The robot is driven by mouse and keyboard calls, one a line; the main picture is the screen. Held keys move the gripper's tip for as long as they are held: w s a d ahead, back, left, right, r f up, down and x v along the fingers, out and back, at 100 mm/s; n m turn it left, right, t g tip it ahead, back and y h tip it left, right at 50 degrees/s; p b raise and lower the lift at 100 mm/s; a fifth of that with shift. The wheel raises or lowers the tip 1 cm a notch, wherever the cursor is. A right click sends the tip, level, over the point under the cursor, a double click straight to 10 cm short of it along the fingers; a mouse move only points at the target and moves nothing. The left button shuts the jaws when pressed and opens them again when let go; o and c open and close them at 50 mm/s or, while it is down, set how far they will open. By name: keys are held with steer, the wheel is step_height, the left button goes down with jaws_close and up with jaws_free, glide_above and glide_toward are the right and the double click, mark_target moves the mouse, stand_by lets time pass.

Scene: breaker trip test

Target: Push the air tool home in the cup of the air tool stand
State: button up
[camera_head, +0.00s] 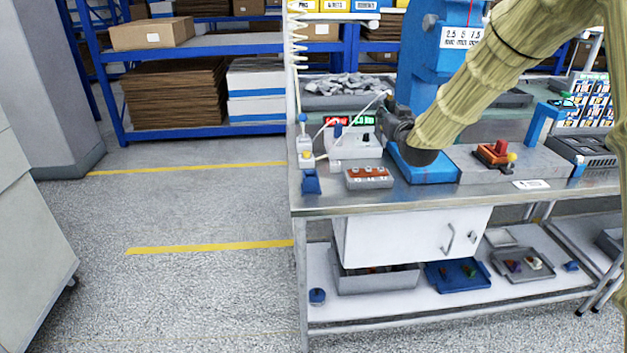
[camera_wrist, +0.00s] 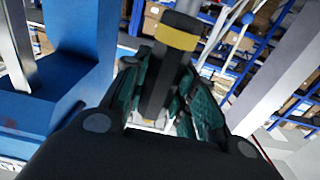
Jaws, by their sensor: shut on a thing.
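My gripper (camera_wrist: 165,95) is shut on a dark tool with a yellow band, which I take to be the air tool (camera_wrist: 177,42). Its dark green finger pads lie on either side of the tool's black body. The tool's far end is out of clear sight. In the head view my gripper (camera_head: 393,125) is a dark shape over the bench, left of the blue press, and the tool is not clear there. A small blue holder (camera_head: 311,182) stands at the bench's front left corner; I cannot tell whether it is the air tool stand. No cup is clearly visible.
The metal bench (camera_head: 430,195) carries a white box with a lit display (camera_head: 355,146), a grey block with orange parts (camera_head: 369,177) and a blue press (camera_head: 432,60). A pale coiled hose (camera_head: 294,50) hangs at the left. Open floor (camera_head: 190,215) lies left of the bench.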

stand_by(0.4)
steer(key=s+a+n+y+p, duration=0.1)
steer(key=a+p, duration=0.3)
steer(key=a, duration=0.7)
steer(key=s+a+r+n+y+p, duration=0.1)
steer(key=a+p, duration=0.4)
steer(key=a, duration=0.6)
steer(key=s+n+y, duration=0.1)
steer(key=y, duration=0.1)
steer(key=shift+g+y, duration=0.3)
steer(key=shift+g, duration=0.1)
steer(key=shift+s, duration=0.1)
steer(key=shift+f+b, duration=2)
steer(key=shift+f, duration=0.8)
steer(key=shift+f+b, duration=2)
steer(key=shift+f, duration=0.55)
